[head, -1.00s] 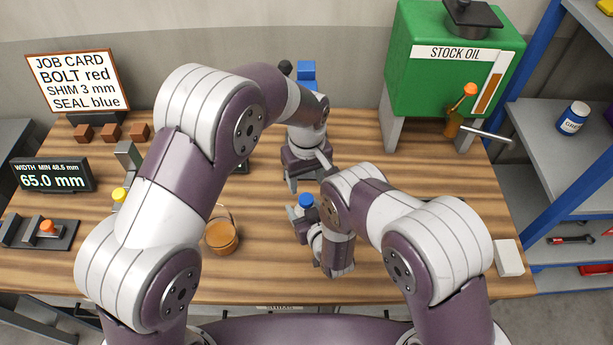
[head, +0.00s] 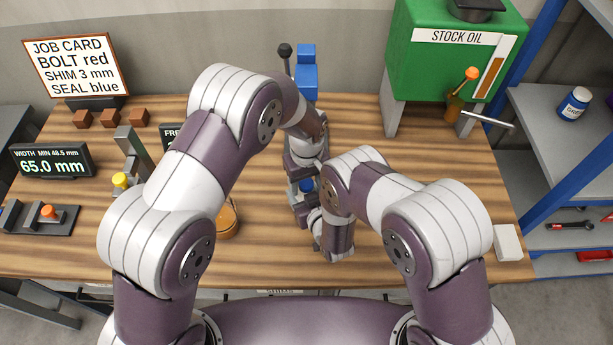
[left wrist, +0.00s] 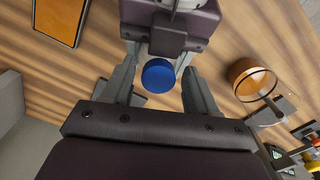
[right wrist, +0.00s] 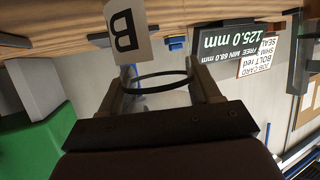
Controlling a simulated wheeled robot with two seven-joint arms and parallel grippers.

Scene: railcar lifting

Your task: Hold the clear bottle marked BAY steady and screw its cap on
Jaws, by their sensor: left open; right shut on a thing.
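The blue cap (head: 306,186) shows partly in the head view, at the top of the bottle. In the left wrist view the cap (left wrist: 158,75) lies between the spread fingers of my left gripper (left wrist: 160,88), with gaps at both sides. My left gripper (head: 303,182) is open, close above the cap. My right gripper (right wrist: 162,85) is shut on the clear bottle. The arms hide most of the bottle in the head view. I cannot tell how far the cap is threaded.
An amber bucket (head: 228,218) stands left of the grippers, partly behind my left arm. A blue device (head: 306,75) with a black-knobbed lever stands behind. The green stock oil tank (head: 450,60) is at the back right.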

